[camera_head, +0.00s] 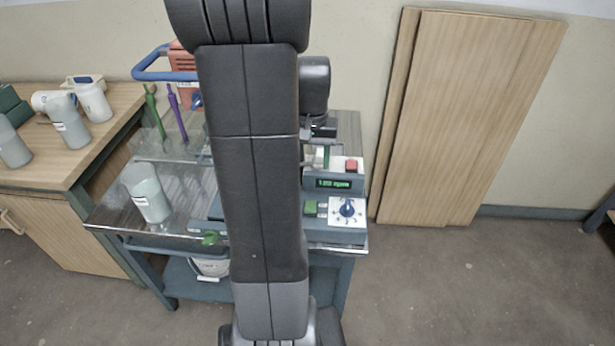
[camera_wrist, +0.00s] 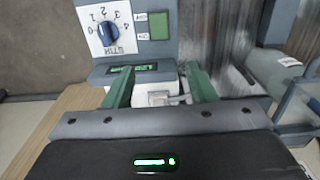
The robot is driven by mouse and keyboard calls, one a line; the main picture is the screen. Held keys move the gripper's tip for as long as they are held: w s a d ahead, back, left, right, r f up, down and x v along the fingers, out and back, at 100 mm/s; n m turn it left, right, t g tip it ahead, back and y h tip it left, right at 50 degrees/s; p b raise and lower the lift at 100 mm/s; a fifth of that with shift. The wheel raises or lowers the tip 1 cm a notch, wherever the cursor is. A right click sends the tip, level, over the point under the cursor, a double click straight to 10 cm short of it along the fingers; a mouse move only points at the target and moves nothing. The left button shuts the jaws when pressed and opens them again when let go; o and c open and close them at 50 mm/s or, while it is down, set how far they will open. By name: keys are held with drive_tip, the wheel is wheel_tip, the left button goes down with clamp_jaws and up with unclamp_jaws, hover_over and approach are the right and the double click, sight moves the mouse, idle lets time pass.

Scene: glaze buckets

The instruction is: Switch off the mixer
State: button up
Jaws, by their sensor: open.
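The mixer's control panel (camera_head: 333,226) is on the metal cart, right of my arm. It has a blue knob (camera_head: 347,208) on a white numbered dial, a green button (camera_head: 310,207), a lit green display (camera_head: 340,184) and a red button (camera_head: 351,165). In the wrist view, the knob (camera_wrist: 108,33), green button (camera_wrist: 158,25) and display (camera_wrist: 132,69) show beyond my fingers. My gripper (camera_wrist: 160,80) is open, its two green fingers apart over the panel near the display. A white part (camera_wrist: 155,92) shows between them. The red button cannot be made out there.
The cart (camera_head: 185,240) also holds a grey cup (camera_head: 147,192), green and purple tools and an orange object (camera_head: 184,62) with a blue handle. A wooden bench (camera_head: 60,150) with several containers stands left. Wooden boards (camera_head: 470,115) lean against the wall.

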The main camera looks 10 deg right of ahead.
sight(311, 202)
wheel_tip(311, 202, down, 14)
drive_tip(key=shift+r+b, duration=0.15)
drive_tip(key=shift+b, duration=0.4)
drive_tip(key=shift+c, duration=0.4)
drive_tip(key=c, duration=0.9)
drive_tip(key=t+b, duration=0.1)
drive_tip(key=b, duration=0.1)
drive_tip(key=shift+s+f+b, duration=0.15)
drive_tip(key=shift+f+b, duration=0.05)
drive_tip(key=shift+b, duration=0.15)
drive_tip(key=t+b, duration=0.1)
drive_tip(key=b, duration=0.1)
drive_tip(key=t+h+b, duration=0.1)
drive_tip(key=b, duration=0.1)
drive_tip(key=shift+s+a+r, duration=0.1)
drive_tip(key=shift+s+r, duration=0.05)
drive_tip(key=shift+s, duration=0.1)
drive_tip(key=shift+s+r+t+b, duration=0.1)
drive_tip(key=shift+r+t+b, duration=0.1)
drive_tip(key=shift+t+b, duration=0.35)
drive_tip(key=shift+r, duration=0.1)
